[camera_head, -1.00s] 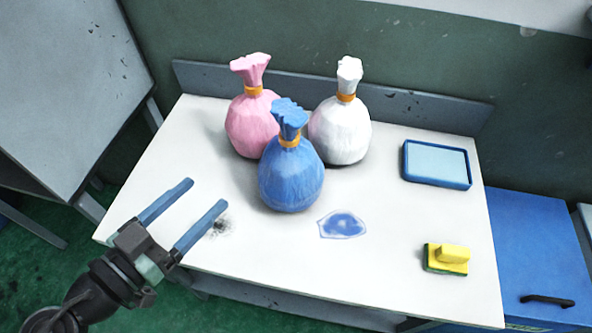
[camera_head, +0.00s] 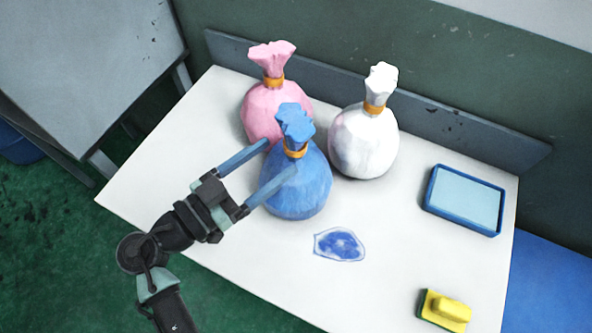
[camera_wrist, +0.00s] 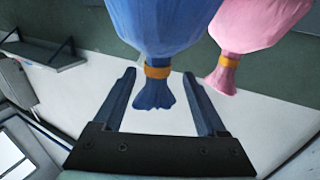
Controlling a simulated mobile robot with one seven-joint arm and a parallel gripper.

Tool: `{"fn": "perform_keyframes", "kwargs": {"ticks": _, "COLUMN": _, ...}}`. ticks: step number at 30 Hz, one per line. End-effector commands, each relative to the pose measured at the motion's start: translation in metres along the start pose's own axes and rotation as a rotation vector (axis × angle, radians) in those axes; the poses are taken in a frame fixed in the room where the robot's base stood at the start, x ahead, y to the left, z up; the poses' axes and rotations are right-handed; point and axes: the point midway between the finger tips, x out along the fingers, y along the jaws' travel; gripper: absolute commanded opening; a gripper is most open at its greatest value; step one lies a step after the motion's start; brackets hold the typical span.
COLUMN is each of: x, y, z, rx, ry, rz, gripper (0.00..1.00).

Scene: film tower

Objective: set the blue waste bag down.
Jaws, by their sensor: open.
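The blue waste bag (camera_head: 298,190) stands upright on the white table (camera_head: 165,165), in front of the pink and white bags. It has an orange tie (camera_head: 295,151) and a gathered blue top. My gripper (camera_head: 281,157) is open at the blue bag, with one finger at its left side and the other across its front, just below the tie. In the wrist view, the bag appears upside down (camera_wrist: 160,30), with its neck and top between the spread fingers (camera_wrist: 159,74). I cannot tell whether either finger touches it.
A pink bag (camera_head: 262,112) stands close behind the blue one, and a white bag (camera_head: 362,145) to its right. A blue stain (camera_head: 339,245) marks the table in front. A blue-rimmed tray (camera_head: 464,200) and a yellow sponge (camera_head: 446,310) lie at right. The table's left part is clear.

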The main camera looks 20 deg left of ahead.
Motion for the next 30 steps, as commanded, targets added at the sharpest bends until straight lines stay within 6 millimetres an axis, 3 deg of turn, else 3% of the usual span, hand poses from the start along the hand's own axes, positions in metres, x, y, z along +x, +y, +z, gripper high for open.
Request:
{"fn": "perform_keyframes", "kwargs": {"ticks": 5, "x": 0.014, "y": 0.001, "z": -0.004, "rx": -0.001, "ry": -0.001, "rz": 0.002, "gripper": 0.74}}
{"fn": "perform_keyframes", "kwargs": {"ticks": 12, "x": 0.049, "y": 0.004, "z": -0.005, "rx": -0.001, "ry": -0.001, "rz": 0.003, "gripper": 0.74}}
{"fn": "perform_keyframes", "kwargs": {"ticks": 22, "x": 0.056, "y": 0.003, "z": -0.003, "rx": 0.001, "ry": -0.001, "rz": 0.001, "gripper": 0.74}}
{"fn": "perform_keyframes", "kwargs": {"ticks": 30, "x": 0.056, "y": 0.003, "z": -0.003, "rx": 0.0, "ry": -0.001, "rz": 0.001, "gripper": 0.26}}
